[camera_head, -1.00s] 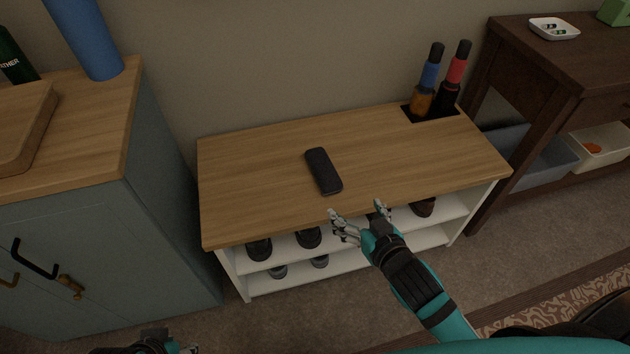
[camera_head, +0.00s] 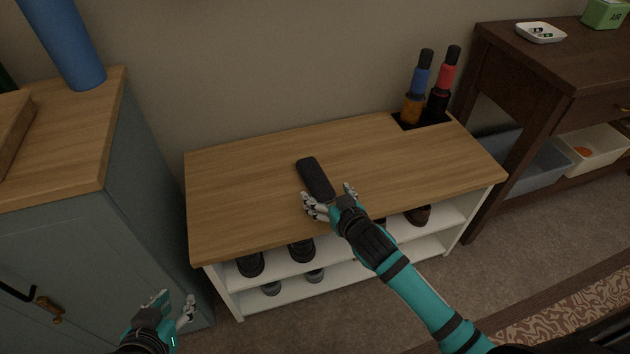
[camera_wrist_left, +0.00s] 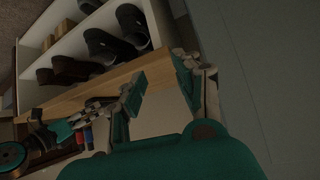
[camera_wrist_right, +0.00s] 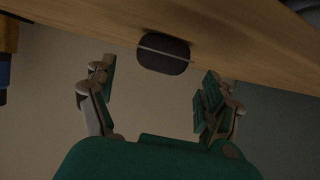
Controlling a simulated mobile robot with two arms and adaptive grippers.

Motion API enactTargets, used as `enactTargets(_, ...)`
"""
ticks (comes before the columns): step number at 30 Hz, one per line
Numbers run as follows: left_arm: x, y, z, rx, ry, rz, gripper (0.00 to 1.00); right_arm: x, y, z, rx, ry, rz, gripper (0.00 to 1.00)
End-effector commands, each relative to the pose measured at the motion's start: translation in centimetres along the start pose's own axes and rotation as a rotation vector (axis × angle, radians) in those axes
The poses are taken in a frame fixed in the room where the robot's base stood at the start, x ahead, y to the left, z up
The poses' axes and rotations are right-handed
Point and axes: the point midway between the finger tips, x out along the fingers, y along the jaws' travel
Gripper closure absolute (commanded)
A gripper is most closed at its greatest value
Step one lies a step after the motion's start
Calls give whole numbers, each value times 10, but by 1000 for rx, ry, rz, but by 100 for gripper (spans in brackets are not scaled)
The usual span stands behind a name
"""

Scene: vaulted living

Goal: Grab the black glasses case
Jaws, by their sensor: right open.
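The black glasses case (camera_head: 315,177) lies on the wooden top of the shoe bench (camera_head: 235,190), long and rounded. In the right wrist view, the end of the case (camera_wrist_right: 163,53) shows ahead, between and beyond the fingers. My right gripper (camera_head: 331,197) is open at the near end of the case; in its wrist view the fingers (camera_wrist_right: 155,95) are apart and nothing is between their tips. My left gripper (camera_head: 172,308) is open and empty, low beside the blue-grey cabinet; its spread fingers (camera_wrist_left: 160,85) show in the left wrist view.
Two umbrellas (camera_head: 417,88) stand in a slot at the bench's back right corner. Shoes (camera_head: 302,250) sit on the shelves below. A blue-grey cabinet (camera_head: 100,240) stands at the left, a dark wooden table (camera_head: 520,70) at the right. The bench top around the case is clear.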

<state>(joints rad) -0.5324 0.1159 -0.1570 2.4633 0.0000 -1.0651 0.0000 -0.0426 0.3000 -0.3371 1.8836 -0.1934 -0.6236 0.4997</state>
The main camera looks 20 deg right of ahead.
Motion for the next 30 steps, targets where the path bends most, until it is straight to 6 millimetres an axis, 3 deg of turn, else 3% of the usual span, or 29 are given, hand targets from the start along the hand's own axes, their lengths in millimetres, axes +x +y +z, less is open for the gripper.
enactTargets(6,6,7,-44,2,238,15,67,24,2,2,-1,1,1,15)
enactTargets(12,0,11,-76,3,404,24,67,41,1,0,0,1,0,15)
enactTargets(22,-3,12,-85,2,450,27,67,44,1,0,0,1,0,15)
enactTargets(30,-3,12,-85,2,449,26,67,44,1,0,0,0,0,48)
